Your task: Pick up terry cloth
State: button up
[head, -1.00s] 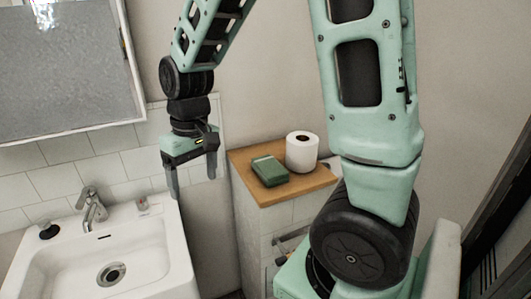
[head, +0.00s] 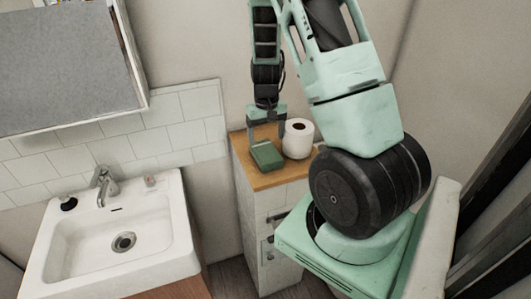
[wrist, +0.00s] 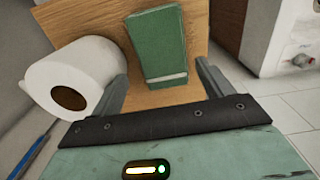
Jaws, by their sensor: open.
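The terry cloth looks like a green folded block (head: 266,155) with a pale stripe, lying on the wooden top of a small cabinet. In the wrist view the cloth (wrist: 158,45) lies ahead of my gripper, roughly between the lines of the two fingers. My gripper (head: 266,138) is over the back part of the cabinet top, close behind the cloth in the head view. In the wrist view my gripper (wrist: 165,85) has its fingers apart with nothing held. I cannot tell the exact height of the fingertips above the top.
A white toilet paper roll (head: 298,138) stands right beside the cloth; it also shows close to the left finger in the wrist view (wrist: 75,78). The wooden cabinet top (head: 265,180) is bare in front. A white sink (head: 60,250) with a tap is to the left.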

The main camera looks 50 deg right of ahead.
aim_at(266, 151)
jog(key=shift+a+f+p, duration=0.15)
jog(key=shift+f+p, duration=0.45)
jog(key=shift+f, duration=1.1)
jog(key=shift+a+f+p, duration=0.1)
jog(key=shift+f+p, duration=0.45)
jog(key=shift+f, duration=1.1)
jog(key=c, duration=0.7)
